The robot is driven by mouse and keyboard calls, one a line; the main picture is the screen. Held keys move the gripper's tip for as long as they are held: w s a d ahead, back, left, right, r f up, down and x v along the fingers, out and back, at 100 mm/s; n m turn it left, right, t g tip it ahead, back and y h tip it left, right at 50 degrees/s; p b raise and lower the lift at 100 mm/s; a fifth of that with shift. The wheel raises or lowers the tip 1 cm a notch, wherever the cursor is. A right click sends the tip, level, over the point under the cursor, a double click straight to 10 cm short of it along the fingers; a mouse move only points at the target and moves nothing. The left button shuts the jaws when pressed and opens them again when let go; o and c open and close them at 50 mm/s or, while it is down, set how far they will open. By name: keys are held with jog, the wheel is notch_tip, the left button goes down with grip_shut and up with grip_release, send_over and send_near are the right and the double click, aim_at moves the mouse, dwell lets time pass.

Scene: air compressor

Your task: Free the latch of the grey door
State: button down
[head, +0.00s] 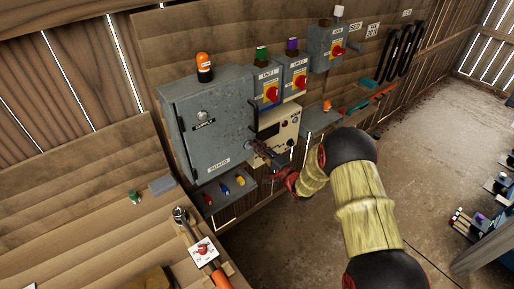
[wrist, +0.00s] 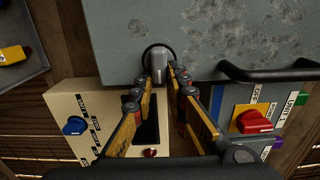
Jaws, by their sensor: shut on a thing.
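The grey door (head: 215,125) of the wall cabinet is closed and fills the top of the wrist view (wrist: 215,30). Its latch (wrist: 159,62) is a small grey lever in a round black ring near the door's edge. My gripper (wrist: 159,82) reaches the latch, with its two fingers on either side of the lever and shut on it. In the head view my gripper (head: 262,153) is at the door's lower right, and it hides the latch there. A black bar handle (wrist: 270,72) is on the door beside the latch.
A beige panel (wrist: 75,110) with a blue knob (wrist: 74,126) sits close beside the door edge. Grey switch boxes with red rotary switches (head: 271,93) are to the right. A small tray (head: 224,190) of coloured pieces is below. A ratchet tool (head: 190,228) lies on the bench.

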jog(key=c, duration=1.8)
grip_release()
jog(key=shift+o, duration=0.2)
jog(key=v, duration=1.2)
